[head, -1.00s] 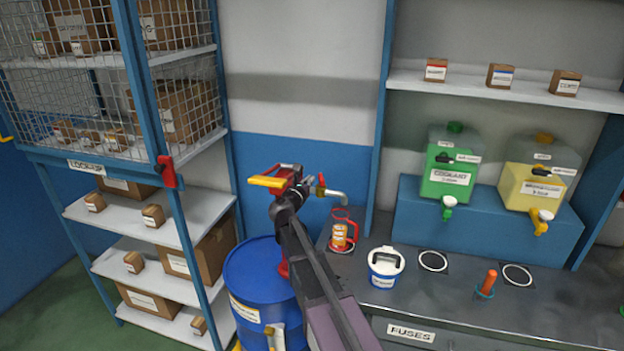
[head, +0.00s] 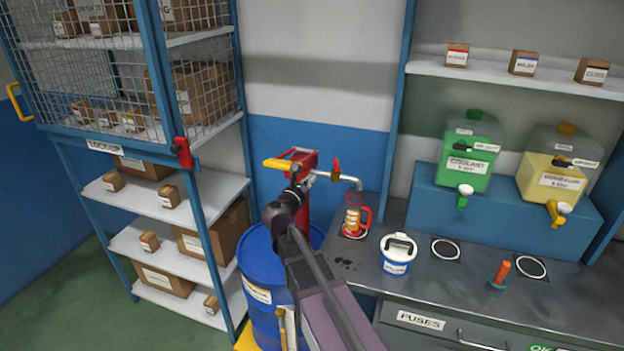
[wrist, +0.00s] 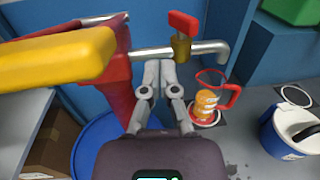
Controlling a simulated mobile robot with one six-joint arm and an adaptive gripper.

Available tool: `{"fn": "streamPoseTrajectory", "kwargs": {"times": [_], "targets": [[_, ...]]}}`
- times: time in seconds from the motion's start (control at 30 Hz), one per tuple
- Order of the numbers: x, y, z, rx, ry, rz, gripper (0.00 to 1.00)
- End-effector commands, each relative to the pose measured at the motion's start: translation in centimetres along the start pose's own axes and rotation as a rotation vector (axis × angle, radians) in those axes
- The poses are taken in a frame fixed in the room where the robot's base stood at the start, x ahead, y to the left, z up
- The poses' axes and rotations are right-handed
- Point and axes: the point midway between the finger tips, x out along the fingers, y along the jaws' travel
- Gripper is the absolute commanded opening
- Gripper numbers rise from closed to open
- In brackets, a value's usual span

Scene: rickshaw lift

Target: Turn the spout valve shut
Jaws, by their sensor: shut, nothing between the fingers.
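The spout valve has a red handle (head: 336,166) on a brass body, on the grey spout (head: 350,181) of the red pump (head: 300,200). In the wrist view the red handle (wrist: 183,22) stands up from the brass body (wrist: 181,46), crosswise to the pipe. My gripper (wrist: 160,66) is shut and empty, its tips just below and left of the valve; I cannot tell whether they touch the pipe. The clear jug (head: 353,214) with a red handle stands under the spout outlet, with amber liquid inside. My arm partly hides the pump in the head view.
The pump's yellow lever (wrist: 55,60) is close at the left of the wrist view. The pump stands on a blue drum (head: 262,262). A white-lidded tub (head: 398,254) is right of the jug. Dark spots (head: 346,264) mark the bench. Shelving (head: 150,200) stands at left.

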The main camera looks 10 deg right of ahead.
Motion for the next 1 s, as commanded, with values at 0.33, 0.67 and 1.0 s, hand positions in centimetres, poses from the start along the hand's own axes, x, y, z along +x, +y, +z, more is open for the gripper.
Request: {"fn": "streamPoseTrajectory", "kwargs": {"times": [0.33, 0.67, 1.0], "targets": [[0.0, -0.7, -0.4, 0.048, 0.023, -0.018, 0.57], [-0.8, -6.0, -4.5, 0.466, 0.208, -0.199, 0.57], [-5.1, -12.4, -11.8, 1.116, 0.459, -0.635, 0.57]]}}
